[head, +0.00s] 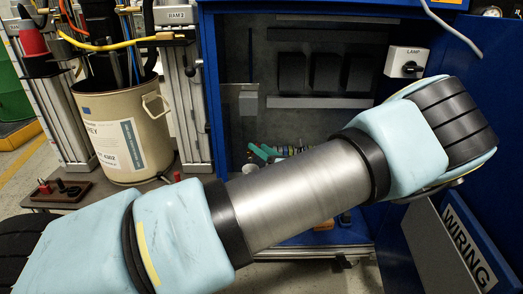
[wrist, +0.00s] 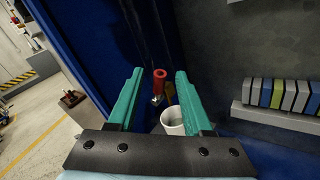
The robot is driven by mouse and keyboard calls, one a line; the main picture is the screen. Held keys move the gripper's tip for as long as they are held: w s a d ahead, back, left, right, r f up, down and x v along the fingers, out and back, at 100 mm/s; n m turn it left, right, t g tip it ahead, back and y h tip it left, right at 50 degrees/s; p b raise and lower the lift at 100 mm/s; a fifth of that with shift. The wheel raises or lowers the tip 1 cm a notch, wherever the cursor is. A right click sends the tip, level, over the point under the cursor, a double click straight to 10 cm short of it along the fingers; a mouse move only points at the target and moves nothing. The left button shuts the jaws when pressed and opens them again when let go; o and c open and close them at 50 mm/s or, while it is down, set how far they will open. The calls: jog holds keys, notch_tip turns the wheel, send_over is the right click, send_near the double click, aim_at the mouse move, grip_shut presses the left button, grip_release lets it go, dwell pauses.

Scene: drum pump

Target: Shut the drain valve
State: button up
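The drain valve appears to be the piece with a red handle (wrist: 160,80) in the wrist view, with a metal part at its lower end, beside the blue cabinet wall. A white cup (wrist: 173,121) is just below it. My gripper (wrist: 159,72) has teal fingers spread apart, with the red handle showing in the gap between them. I cannot tell how far beyond the fingertips the handle is; no contact shows. In the head view my gripper (head: 264,153) is partly visible at the cabinet's left side. The valve and cup cannot be made out there.
The blue cabinet (head: 213,85) surrounds my gripper, its wall close on the left. A shelf (wrist: 265,118) with several coloured blocks is to the right. The cabinet door (head: 485,110) and a wiring box (head: 440,240) are at right. A drum (head: 115,135) stands outside left.

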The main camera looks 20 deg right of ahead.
grip_shut()
dwell(0.6)
notch_tip(320, 180, down, 6)
jog(key=d+m+t+h, duration=0.1)
jog(key=m+t+h, duration=0.5)
jog(key=m, duration=0.8)
jog(key=shift+s+d+r+m+t, duration=0.15)
jog(key=shift+s+d+m+t, duration=0.2)
jog(key=shift+s+t, duration=0.1)
jog(key=shift+m, duration=0.25)
jog(key=shift+o, duration=0.3)
grip_release()
